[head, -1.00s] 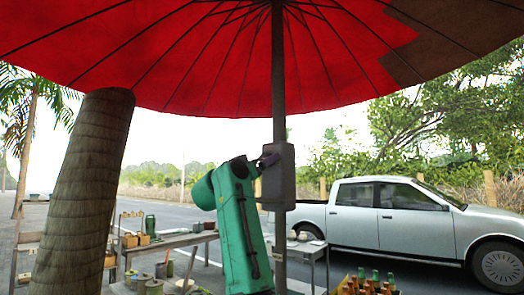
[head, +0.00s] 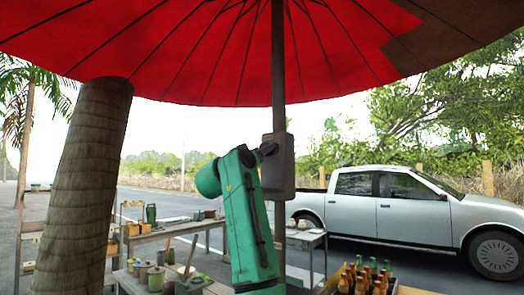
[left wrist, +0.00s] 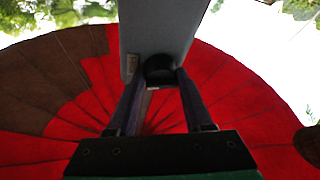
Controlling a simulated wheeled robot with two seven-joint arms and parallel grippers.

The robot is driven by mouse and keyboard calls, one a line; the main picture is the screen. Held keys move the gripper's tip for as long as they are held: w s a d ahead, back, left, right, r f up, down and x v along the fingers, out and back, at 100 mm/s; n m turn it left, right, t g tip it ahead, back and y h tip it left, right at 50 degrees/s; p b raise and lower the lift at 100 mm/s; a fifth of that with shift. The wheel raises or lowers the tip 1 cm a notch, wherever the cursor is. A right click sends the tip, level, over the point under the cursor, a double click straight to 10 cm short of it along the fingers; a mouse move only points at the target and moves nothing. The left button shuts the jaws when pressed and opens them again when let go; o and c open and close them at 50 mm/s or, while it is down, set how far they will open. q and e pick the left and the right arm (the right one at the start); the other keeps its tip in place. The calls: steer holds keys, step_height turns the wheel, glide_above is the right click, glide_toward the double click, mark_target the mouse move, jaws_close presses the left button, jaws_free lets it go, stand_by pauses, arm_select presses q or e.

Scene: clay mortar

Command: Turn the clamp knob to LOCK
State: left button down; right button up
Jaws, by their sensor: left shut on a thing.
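The clamp is a grey box (head: 283,163) on the dark umbrella pole (head: 278,80). In the left wrist view the box (left wrist: 160,25) fills the top middle. The clamp knob (left wrist: 159,66) is a dark round piece at the near end of the box. My left gripper (left wrist: 160,77) has one finger on each side of the knob and is shut on it. In the head view my left gripper (head: 267,149) touches the left side of the box, and the knob is not clear there. Small marks on the box are too small to read. My right gripper is out of view.
A red umbrella canopy (head: 200,55) spreads overhead. A thick trunk (head: 85,190) stands at left. Tables with pots (head: 155,278) are behind my arm, and a crate of bottles (head: 365,280) is at lower right. A silver pickup (head: 410,210) is parked beyond.

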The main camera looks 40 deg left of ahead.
arm_select(q)
steer(key=shift+d+r+n+g+y+p, duration=0.15)
steer(key=shift+n+g+y+p, duration=0.2)
steer(key=shift+n+g+p, duration=1.8)
steer(key=shift+a+r+n+g+y+p, duration=0.15)
steer(key=shift+n+y+p, duration=0.45)
steer(key=shift+n, duration=3.25)
steer(key=shift+d+r+n+g+y+p, duration=0.2)
steer(key=shift+n+g+p, duration=1.1)
steer(key=shift+n, duration=1.7)
steer(key=shift+a+p, duration=0.1)
steer(key=shift+p, duration=0.2)
steer(key=shift+c, duration=1.5)
jaws_free()
